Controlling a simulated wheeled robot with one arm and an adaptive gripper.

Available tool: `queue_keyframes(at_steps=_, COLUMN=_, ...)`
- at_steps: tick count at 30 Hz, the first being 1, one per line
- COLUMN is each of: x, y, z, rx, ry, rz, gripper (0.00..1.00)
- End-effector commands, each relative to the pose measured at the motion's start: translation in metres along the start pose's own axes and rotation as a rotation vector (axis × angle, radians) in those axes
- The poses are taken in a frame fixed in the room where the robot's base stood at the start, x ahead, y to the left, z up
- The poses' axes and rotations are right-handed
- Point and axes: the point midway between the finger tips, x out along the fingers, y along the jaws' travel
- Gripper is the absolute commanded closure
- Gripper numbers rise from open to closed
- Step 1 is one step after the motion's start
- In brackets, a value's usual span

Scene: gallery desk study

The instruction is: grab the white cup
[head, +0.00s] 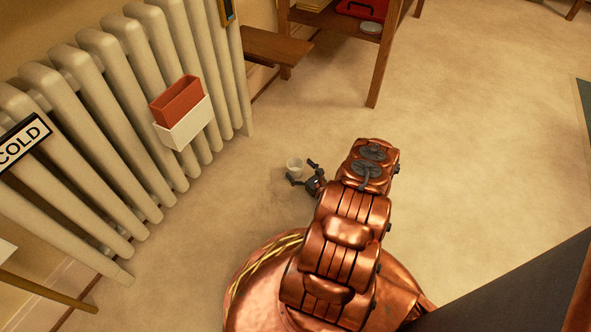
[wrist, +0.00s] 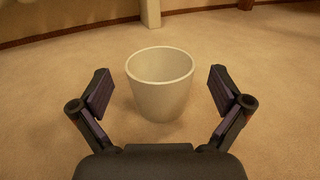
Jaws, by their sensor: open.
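The white cup (head: 295,166) stands upright on the carpeted floor, near the radiator side of my arm. In the wrist view the cup (wrist: 160,88) is centred ahead of my gripper, and its open top faces up. My gripper (head: 302,173) is open, with its two dark fingers apart. In the wrist view one finger of my gripper (wrist: 160,92) is on each side of the cup, with a visible gap on both sides. The cup looks empty, though its bottom inside is hard to see.
A cream radiator (head: 120,90) lines the left wall, with a white holder (head: 185,124) and a red box (head: 177,100) on it. A wooden shelf unit (head: 380,60) holds a red case (head: 362,8) at the top. The floor around the cup is clear.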

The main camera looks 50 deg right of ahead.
Motion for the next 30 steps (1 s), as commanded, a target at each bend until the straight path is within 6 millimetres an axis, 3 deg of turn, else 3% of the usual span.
queue_keyframes(at_steps=7, x=0.02, y=0.0, z=0.001, rx=0.001, ry=-0.003, rz=0.0, gripper=0.0)
queue_keyframes(at_steps=17, x=0.024, y=-0.001, z=0.001, rx=0.001, ry=-0.002, rz=-0.001, gripper=0.0)
queue_keyframes(at_steps=30, x=0.024, y=0.0, z=0.001, rx=0.0, ry=-0.002, rz=0.0, gripper=0.44)
